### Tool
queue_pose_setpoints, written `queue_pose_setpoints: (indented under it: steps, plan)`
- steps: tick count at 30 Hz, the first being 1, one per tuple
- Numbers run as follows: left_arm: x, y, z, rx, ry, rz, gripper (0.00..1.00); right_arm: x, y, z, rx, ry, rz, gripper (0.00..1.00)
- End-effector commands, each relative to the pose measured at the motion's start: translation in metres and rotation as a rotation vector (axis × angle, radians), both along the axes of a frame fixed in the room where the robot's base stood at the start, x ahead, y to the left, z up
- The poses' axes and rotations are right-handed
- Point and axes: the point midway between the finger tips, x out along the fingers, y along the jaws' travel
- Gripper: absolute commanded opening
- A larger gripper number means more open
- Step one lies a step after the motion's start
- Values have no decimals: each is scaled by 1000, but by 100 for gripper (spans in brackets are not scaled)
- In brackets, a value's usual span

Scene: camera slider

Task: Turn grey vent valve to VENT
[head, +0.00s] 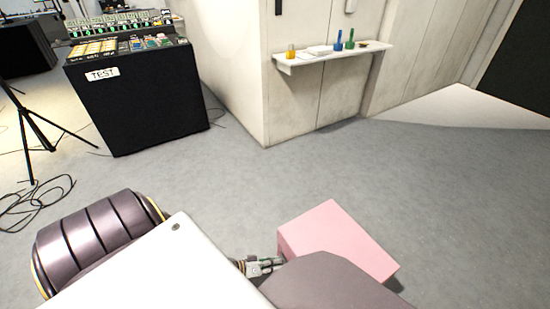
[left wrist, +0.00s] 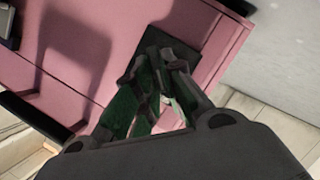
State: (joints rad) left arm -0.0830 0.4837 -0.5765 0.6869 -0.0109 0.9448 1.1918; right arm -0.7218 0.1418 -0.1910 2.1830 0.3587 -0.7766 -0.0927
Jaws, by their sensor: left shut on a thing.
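A pink box (head: 335,240) stands at the lower middle of the head view, partly behind my own arm. Its pink face (left wrist: 85,60) fills much of the left wrist view. My left gripper (head: 265,266) is beside the left side of the box. In the left wrist view its fingers (left wrist: 163,62) come together over a dark square plate (left wrist: 190,42) on the pink face. The gripper is shut on a small part at this plate, which appears to be the grey vent valve. The fingers hide the valve, and its pointer and any VENT mark do not show. My right gripper is not in view.
A black console (head: 140,105) with a TEST label stands at the back left. A tripod (head: 35,125) and cables (head: 40,200) are at the left edge. A white wall shelf (head: 330,55) holds small bottles. The grey floor (head: 420,170) between is clear.

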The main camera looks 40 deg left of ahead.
Motion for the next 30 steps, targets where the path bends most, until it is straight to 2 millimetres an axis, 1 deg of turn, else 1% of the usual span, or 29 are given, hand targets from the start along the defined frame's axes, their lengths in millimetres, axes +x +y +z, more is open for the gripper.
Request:
queue_pose_setpoints:
  steps: [8, 14, 24, 30]
  plan:
    - [-1, 0, 1, 39, -11, 0, 0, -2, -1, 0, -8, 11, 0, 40]
    - [-1, -1, 2, 109, -30, 1, 0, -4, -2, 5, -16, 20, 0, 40]
    - [-2, -4, 4, 298, -85, 1, 0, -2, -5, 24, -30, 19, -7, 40]
    - [-3, -6, 5, 420, -119, 1, 0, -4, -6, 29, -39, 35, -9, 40]
